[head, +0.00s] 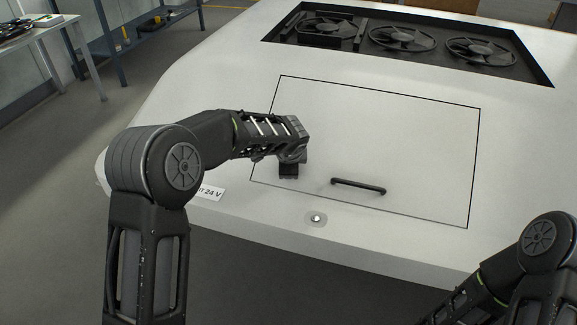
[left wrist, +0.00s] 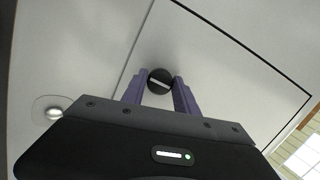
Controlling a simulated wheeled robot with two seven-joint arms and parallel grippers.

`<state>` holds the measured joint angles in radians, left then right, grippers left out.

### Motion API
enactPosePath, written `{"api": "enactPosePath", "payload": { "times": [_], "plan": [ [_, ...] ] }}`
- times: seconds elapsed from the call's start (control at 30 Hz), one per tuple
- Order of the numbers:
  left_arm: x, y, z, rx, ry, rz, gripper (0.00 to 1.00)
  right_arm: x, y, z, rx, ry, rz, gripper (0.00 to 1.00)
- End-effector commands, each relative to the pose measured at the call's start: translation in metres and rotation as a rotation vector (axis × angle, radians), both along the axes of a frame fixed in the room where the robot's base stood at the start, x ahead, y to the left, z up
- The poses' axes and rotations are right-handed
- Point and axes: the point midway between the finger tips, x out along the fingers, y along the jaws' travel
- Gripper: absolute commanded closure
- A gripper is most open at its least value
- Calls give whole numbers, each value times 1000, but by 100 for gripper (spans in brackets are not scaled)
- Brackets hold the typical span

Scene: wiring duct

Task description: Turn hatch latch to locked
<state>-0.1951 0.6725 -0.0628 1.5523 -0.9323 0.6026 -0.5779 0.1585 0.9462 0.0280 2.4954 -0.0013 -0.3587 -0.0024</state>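The hatch (head: 390,130) is a flat white panel with a dark seam; it lies closed in the sloping white housing. The latch (left wrist: 160,81) is a round dark knob with a pale bar across it, slightly tilted in the left wrist view. It sits on the hatch just inside the seam. My left gripper (left wrist: 160,80) has one purple finger on each side of the knob, close against it. In the head view the left gripper (head: 289,172) hides the latch, near the hatch's lower left corner. My right gripper is outside both views.
A black bar handle (head: 358,187) is on the hatch, right of my left gripper. A round silver button (head: 316,218) is on the housing below the hatch. Fans (head: 402,38) sit in a recess above. My right arm is at the lower right.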

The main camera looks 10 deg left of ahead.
Motion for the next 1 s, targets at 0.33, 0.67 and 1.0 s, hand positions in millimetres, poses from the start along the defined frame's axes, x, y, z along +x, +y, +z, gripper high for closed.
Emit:
{"api": "enactPosePath", "payload": {
  "times": [0.33,0.67,1.0],
  "plan": [
    [0,0,0,-1,0,2,45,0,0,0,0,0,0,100],
    [-6,-2,12,-2,-2,2,45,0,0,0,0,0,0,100],
    [-34,-9,57,-2,-2,2,45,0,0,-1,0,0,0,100]
  ]
}}
